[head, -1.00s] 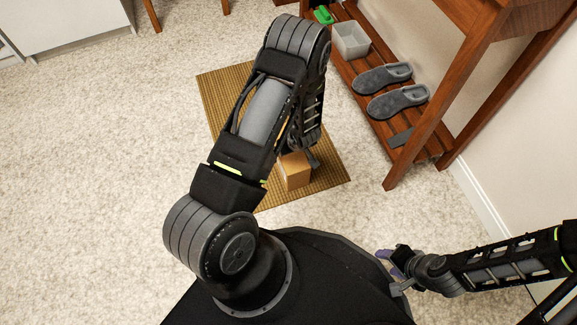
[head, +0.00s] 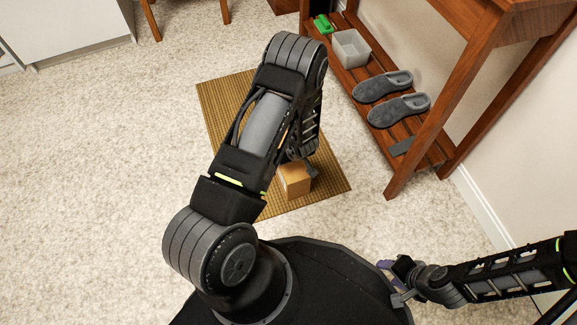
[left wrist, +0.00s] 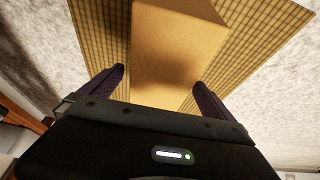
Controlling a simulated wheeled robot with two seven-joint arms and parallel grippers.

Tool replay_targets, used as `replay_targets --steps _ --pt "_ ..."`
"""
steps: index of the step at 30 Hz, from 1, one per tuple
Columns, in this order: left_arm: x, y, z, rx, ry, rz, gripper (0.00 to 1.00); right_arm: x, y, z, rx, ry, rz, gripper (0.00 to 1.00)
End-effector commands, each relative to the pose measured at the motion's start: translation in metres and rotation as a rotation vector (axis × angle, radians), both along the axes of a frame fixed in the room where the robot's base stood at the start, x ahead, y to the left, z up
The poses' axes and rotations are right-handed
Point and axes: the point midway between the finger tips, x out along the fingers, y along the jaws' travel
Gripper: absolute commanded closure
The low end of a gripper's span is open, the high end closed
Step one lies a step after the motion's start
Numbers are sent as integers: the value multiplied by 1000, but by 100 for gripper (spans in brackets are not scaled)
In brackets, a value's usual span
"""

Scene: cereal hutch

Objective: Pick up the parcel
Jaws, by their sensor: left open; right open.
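The parcel, a brown cardboard box (head: 296,181), sits on a woven tan mat (head: 222,92) and is partly hidden by my left arm in the head view. In the left wrist view the box (left wrist: 178,38) stands between and beyond my two dark purple fingers. My left gripper (left wrist: 160,78) is open, with a finger on either side of the box's near face; I cannot tell whether they touch it. In the head view my left gripper is mostly hidden beside the box. My right gripper (head: 393,281) is open and empty at the lower right, away from the parcel.
A wooden rack (head: 413,142) at the right of the mat holds grey slippers (head: 398,108), a grey bin (head: 351,46) and a green item (head: 322,25). A table leg rises at the rack's near end. Carpet at the left is clear.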

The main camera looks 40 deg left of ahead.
Motion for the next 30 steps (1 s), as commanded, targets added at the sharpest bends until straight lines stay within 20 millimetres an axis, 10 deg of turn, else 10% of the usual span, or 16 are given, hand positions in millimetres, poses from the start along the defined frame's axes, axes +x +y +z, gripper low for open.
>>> replay_targets --steps 10,30 --pt "10 17 -44 1 0 1 0 5 -1 -30 6 -3 -3 52" --pt "12 19 -45 0 0 0 0 5 -1 -29 6 -2 -4 52"
